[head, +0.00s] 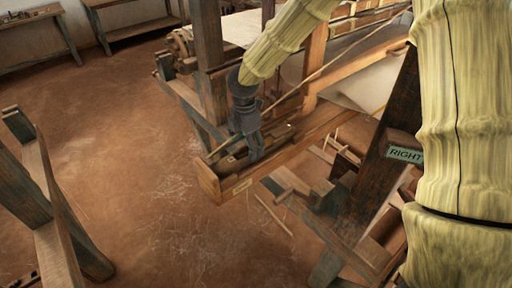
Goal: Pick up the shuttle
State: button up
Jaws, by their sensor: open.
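My gripper (252,150) points down over the end of a long wooden box-like beam (240,187) on the loom. Its dark fingers reach into or just above the open trough there. The jaws are open, though the gap between the fingertips is hard to make out. A small brown-and-dark piece (228,163), which looks like the shuttle, lies in the trough just left of the fingers. It is partly hidden by the gripper and the box's front wall. I cannot tell whether the fingers touch it.
A dark loom post (208,70) stands close behind my gripper. A thin slanted rod (318,75) passes beside it. Loose sticks (273,215) lie below the beam. Bare earth floor (130,150) is open at left.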

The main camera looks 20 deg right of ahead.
jog(key=shift+s+f, duration=0.1)
jog(key=shift+f, duration=0.55)
jog(key=c, duration=1.3)
jog(key=shift+r, duration=0.1)
notch_tip(320, 180, up, 10)
jog(key=b, duration=0.3)
